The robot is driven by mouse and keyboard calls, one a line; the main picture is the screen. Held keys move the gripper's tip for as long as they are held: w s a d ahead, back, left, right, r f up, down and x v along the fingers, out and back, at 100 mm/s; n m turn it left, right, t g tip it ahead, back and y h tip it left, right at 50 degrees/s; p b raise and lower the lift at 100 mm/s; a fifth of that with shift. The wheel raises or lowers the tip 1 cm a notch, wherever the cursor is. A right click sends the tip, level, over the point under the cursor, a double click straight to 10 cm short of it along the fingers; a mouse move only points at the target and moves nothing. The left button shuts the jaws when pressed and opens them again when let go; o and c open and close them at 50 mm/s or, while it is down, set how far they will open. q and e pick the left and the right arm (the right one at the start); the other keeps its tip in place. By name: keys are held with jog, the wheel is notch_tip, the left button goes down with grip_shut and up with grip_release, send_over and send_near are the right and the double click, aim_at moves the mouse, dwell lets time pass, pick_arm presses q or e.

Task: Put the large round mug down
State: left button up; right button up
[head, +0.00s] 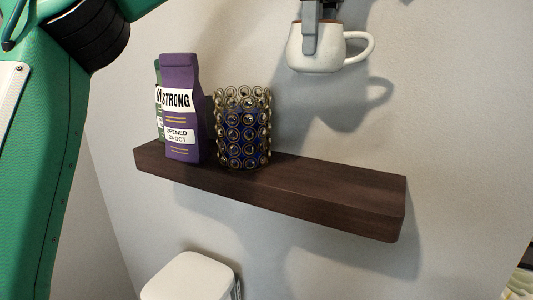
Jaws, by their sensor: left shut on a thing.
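The large round mug (327,60) is off-white with a darker rim, upright, its handle to the right. It hangs in the air at the top of the head view, above the right part of the dark wooden shelf (340,196) and apart from it. My left gripper (310,38) is shut on the mug's wall from above, with a grey finger on the outside; the other finger is mostly hidden. My right gripper is not in view.
On the shelf's left part stand a purple "STRONG" bag (181,110), a green bag (159,120) partly hidden behind it, and a brass ring-patterned holder (243,128) with dark blue inside. The shelf's right half is bare. A white rounded object (188,277) stands below.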

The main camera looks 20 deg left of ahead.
aim_at(314, 65)
pick_arm(q)
jog(key=shift+w+a+f+b, duration=0.1)
jog(key=shift+f+b, duration=0.35)
jog(key=shift+b, duration=0.05)
jog(key=s+f+b, duration=0.2)
jog(key=f, duration=0.1)
jog(key=shift+s+f, duration=0.15)
jog(key=shift+f, duration=0.1)
jog(key=f, duration=0.7)
jog(key=f+b, duration=0.1)
jog(key=f, duration=0.3)
jog(key=shift+w+f, duration=0.15)
jog(key=shift+w, duration=0.25)
notch_tip(314, 65, down, 2)
jog(key=shift+w+f+p, duration=0.1)
jog(key=shift+f+p, duration=0.05)
jog(key=shift+p, duration=0.2)
jog(key=shift+f, duration=0.55)
jog(key=o, duration=1.2)
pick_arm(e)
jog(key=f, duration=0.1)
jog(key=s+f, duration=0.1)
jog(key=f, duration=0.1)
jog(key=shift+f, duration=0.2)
